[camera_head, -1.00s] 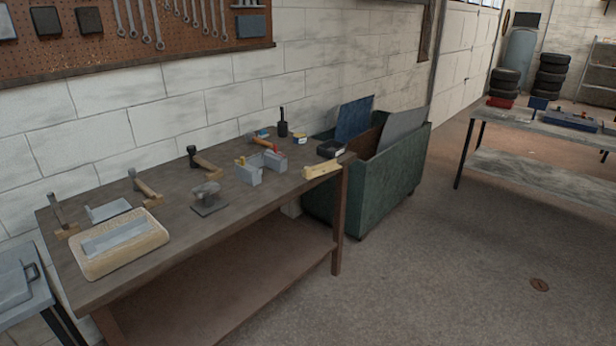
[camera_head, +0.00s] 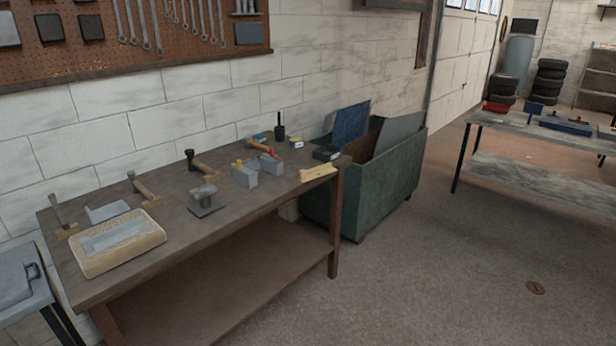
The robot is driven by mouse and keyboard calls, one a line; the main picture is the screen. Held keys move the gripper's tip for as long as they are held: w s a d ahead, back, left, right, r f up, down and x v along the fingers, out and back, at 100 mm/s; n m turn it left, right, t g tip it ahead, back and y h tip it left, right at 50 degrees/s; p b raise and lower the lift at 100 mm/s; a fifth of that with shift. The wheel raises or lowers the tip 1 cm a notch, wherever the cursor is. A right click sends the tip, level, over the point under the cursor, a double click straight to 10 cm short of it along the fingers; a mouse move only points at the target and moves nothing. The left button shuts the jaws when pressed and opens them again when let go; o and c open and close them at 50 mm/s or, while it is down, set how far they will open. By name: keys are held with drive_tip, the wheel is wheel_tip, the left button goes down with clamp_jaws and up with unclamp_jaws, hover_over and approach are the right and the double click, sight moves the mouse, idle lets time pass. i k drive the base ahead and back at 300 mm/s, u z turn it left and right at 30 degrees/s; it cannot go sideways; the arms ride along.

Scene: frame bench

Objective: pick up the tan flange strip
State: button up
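A tan-yellow strip (camera_head: 318,173) lies flat on the workbench (camera_head: 225,225), at its front right corner. It looks like the tan flange strip. Its long side runs roughly along the bench's front edge, close to that edge. A small dark spot or notch shows near its left end. Nothing covers it. My gripper is not in view, so its state and its distance to the strip do not show.
Grey blocks (camera_head: 245,176) with a red-handled tool stand left of the strip; a dark box (camera_head: 327,153) sits just behind it. A green bin (camera_head: 385,190) with sheets stands beyond the bench's right end. The floor (camera_head: 450,270) in front is mostly clear.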

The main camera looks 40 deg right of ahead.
sight(303, 176)
drive_tip(key=z, duration=0.1)
drive_tip(key=i, duration=0.9)
